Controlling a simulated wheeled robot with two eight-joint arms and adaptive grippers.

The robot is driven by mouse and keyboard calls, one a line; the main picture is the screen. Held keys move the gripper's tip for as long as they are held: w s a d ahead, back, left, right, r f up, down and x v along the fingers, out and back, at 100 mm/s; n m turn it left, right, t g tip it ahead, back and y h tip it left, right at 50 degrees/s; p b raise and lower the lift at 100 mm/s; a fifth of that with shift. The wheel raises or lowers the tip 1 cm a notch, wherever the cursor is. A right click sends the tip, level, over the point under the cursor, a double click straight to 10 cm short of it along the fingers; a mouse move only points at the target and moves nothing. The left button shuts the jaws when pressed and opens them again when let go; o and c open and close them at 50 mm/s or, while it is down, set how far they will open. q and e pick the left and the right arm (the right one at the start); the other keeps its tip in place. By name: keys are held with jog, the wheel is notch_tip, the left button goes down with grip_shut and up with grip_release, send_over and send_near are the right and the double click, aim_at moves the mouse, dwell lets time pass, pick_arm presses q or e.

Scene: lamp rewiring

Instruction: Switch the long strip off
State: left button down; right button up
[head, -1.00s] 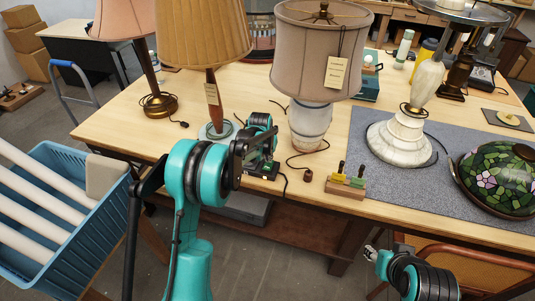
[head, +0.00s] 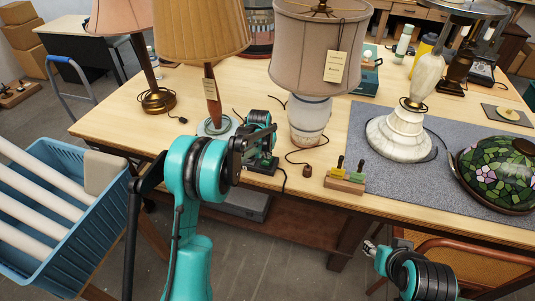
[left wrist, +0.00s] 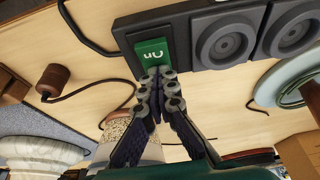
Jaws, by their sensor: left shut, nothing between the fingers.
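The long strip (left wrist: 190,45) is a dark bar with round sockets, lying on the wooden table in the left wrist view. A green rocker switch (left wrist: 153,53) with white lettering sits near its left end in that view. My left gripper (left wrist: 160,80) is shut and empty, its fingertips right at the edge of the green switch; I cannot tell if they press it. In the head view, my left gripper (head: 262,145) is over the table's front edge and mostly hides the strip. My right gripper (head: 371,248) is low in front of the table, too small to read.
A lamp with a white base (head: 309,120) and a lamp with a wooden stem (head: 211,95) stand close to the strip. A blue crate (head: 75,235) stands left.

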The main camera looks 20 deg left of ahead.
aim_at(266, 162)
pick_arm(q)
jog(key=shift+s, duration=0.75)
jog(key=shift+a, duration=0.1)
jog(key=r+p, duration=0.1)
jog(key=r, duration=0.1)
jog(key=r+p, duration=0.1)
jog(key=r, duration=0.1)
jog(key=shift+s+r+p, duration=0.2)
jog(key=shift+r+p, duration=0.1)
jog(key=shift+p, duration=0.1)
jog(key=p+v, duration=0.1)
jog(key=v, duration=0.8)
jog(key=shift+p, duration=0.3)
jog(key=shift+s+r, duration=0.15)
